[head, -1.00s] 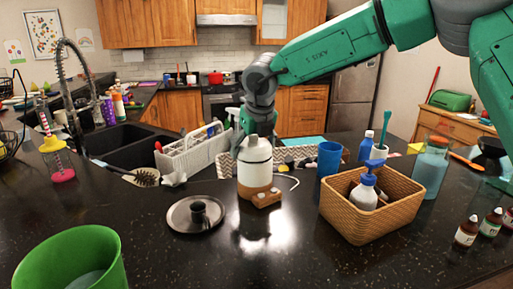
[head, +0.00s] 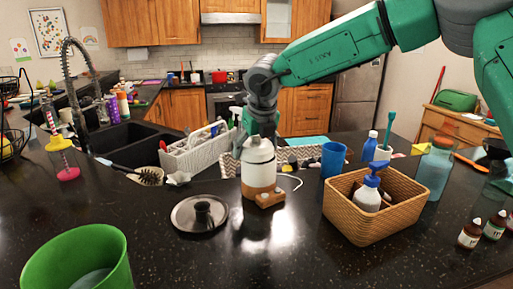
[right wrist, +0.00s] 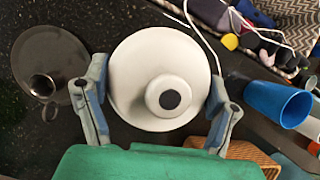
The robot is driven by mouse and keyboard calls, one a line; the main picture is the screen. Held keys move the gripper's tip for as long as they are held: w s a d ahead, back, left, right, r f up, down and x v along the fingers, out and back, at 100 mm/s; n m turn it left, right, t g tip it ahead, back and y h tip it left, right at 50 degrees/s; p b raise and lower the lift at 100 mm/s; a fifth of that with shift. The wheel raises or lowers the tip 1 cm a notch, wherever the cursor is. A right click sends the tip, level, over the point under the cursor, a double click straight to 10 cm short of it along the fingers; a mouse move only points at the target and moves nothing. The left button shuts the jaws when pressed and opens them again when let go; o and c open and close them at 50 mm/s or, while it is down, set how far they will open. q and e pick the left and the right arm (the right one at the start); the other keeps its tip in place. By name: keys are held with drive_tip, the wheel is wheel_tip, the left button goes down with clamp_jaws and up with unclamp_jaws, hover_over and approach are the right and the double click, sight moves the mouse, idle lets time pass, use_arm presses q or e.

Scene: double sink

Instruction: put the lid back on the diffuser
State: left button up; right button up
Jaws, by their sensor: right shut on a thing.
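The diffuser stands upright on the dark counter, its wooden base (head: 264,193) low in the head view. From above, the right wrist view shows the lid as a white disc (right wrist: 140,62) with a round cap and dark centre. My right gripper (head: 259,138) reaches down from above and is shut on the white lid, with one finger on either side (right wrist: 160,92). The base is hidden in the right wrist view. My left gripper is out of view.
A wicker basket (head: 362,222) holding a pump bottle and a blue cup (head: 333,160) stand right. A white cable runs behind. A green bucket (head: 65,262) is front left.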

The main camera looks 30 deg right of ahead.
drive_tip(key=shift+d, duration=0.1)
drive_tip(key=shift+d, duration=0.15)
drive_tip(key=o, duration=1.2)
drive_tip(key=shift+d, duration=0.1)
drive_tip(key=shift+o, duration=0.3)
drive_tip(key=shift+d+f, duration=0.1)
drive_tip(key=shift+d, duration=0.05)
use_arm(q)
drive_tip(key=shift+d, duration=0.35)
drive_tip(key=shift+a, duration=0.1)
use_arm(e)
drive_tip(key=shift+a, duration=0.25)
